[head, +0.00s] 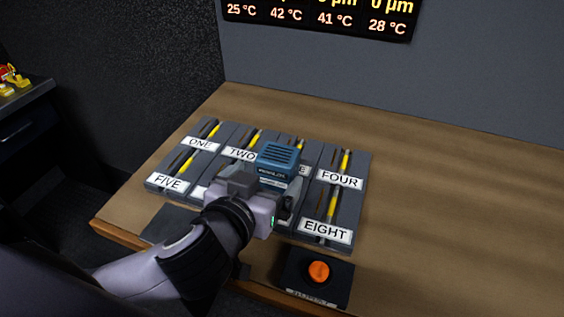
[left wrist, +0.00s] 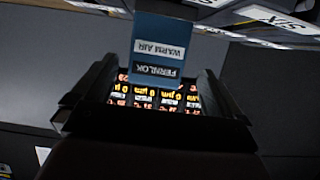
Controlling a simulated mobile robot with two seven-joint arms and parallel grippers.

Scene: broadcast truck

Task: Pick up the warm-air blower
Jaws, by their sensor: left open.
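The warm-air blower (head: 279,155) is a blue box with a slatted top, over the middle of the numbered panel in the head view. In the left wrist view the blower (left wrist: 160,28) hangs in from the top, its "WARM AIR" and "FERNLOK" labels upside down. My left gripper (head: 278,193) is open just in front of the blower on its near side. In the left wrist view its two fingers stand apart, with the blower's end in line with the gap between them. I cannot tell if they touch it. My right gripper is not in view.
A dark panel of labelled slots (head: 340,200) with yellow pieces lies on the wooden table (head: 450,220). The gripper hides some labels. A box with an orange button (head: 318,271) stands at the near edge. A temperature display (head: 320,20) hangs behind. The table's right side is clear.

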